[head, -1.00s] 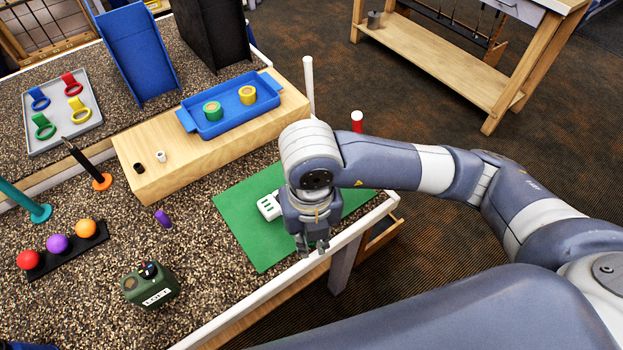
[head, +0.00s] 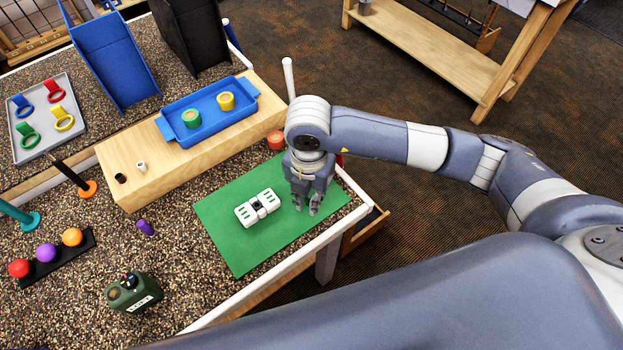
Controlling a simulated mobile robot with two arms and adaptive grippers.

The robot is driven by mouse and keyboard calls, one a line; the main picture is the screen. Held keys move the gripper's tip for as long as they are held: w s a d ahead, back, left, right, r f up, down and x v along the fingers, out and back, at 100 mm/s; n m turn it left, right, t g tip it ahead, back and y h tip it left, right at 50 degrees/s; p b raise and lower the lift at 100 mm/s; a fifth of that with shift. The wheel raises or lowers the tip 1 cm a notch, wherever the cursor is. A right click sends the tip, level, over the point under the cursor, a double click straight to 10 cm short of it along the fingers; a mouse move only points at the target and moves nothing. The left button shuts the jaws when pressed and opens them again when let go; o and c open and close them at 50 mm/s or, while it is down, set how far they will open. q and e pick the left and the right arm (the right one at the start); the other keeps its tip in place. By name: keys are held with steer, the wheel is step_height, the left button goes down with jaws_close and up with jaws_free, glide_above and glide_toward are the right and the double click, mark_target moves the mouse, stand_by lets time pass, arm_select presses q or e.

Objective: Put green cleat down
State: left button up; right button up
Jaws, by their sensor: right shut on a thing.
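My right gripper (head: 314,208) points down over the right part of the green mat (head: 238,253), right of the white block with green slots. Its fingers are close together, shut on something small. The green cleat in them can hardly be made out against the green mat. The white block (head: 246,213) with green slots and a dark middle lies on the mat, apart from the gripper. My left gripper is not in view.
An orange-red cylinder (head: 276,139) stands near my wrist. A dark green box (head: 133,293) stands front left. The mat's front is clear.

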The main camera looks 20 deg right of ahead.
steer(key=w+d, duration=0.1)
steer(key=w+p, duration=0.1)
steer(key=w, duration=0.1)
steer(key=w+d, duration=0.1)
steer(key=w, duration=0.1)
steer(key=shift+d+f, duration=0.25)
steer(key=shift+d, duration=0.1)
step_height(320, 180, down, 3)
steer(key=shift+r+p, duration=0.1)
steer(key=shift+p, duration=0.85)
steer(key=shift+f, duration=0.4)
steer(key=shift+f, duration=0.15)
steer(key=o, duration=0.7)
